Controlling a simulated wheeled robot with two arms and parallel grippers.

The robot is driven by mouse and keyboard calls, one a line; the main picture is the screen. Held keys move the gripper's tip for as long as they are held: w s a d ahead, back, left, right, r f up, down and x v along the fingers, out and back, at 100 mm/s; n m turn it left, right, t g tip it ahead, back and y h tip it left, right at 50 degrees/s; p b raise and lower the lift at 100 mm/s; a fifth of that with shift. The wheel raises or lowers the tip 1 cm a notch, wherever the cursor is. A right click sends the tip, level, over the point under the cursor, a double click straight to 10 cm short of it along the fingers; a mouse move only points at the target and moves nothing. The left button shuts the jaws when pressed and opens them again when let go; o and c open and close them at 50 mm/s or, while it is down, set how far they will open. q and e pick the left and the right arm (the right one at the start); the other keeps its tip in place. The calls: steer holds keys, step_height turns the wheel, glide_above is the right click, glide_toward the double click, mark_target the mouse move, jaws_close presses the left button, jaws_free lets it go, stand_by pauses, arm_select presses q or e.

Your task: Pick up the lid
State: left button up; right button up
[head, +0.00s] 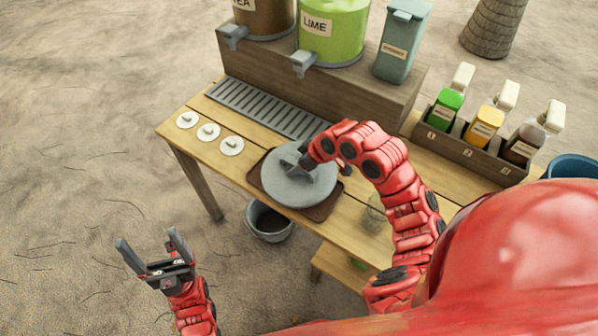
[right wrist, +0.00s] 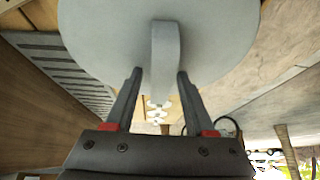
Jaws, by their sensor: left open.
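The lid (head: 290,187) is a round grey disc with a bar handle, over a brown tray (head: 321,213) on the wooden table in the head view. What lies under it is hidden. In the right wrist view the lid (right wrist: 95,35) fills the top, its handle (right wrist: 165,60) pointing toward me. My right gripper (head: 301,163) is at the handle; in the right wrist view its fingers (right wrist: 160,82) stand on either side of it, with a gap visible at the left finger. My left gripper (head: 151,246) is open and empty, off the table at lower left.
Three white discs (head: 208,132) lie on the table left of the tray. Behind are a slotted grate (head: 270,106), a green LIME dispenser (head: 333,30) and a grey-blue container (head: 402,40). A bottle rack (head: 465,152) stands right. A grey bucket (head: 268,220) is below the front edge.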

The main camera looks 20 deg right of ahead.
jaws_close()
steer(key=shift+r, duration=0.1)
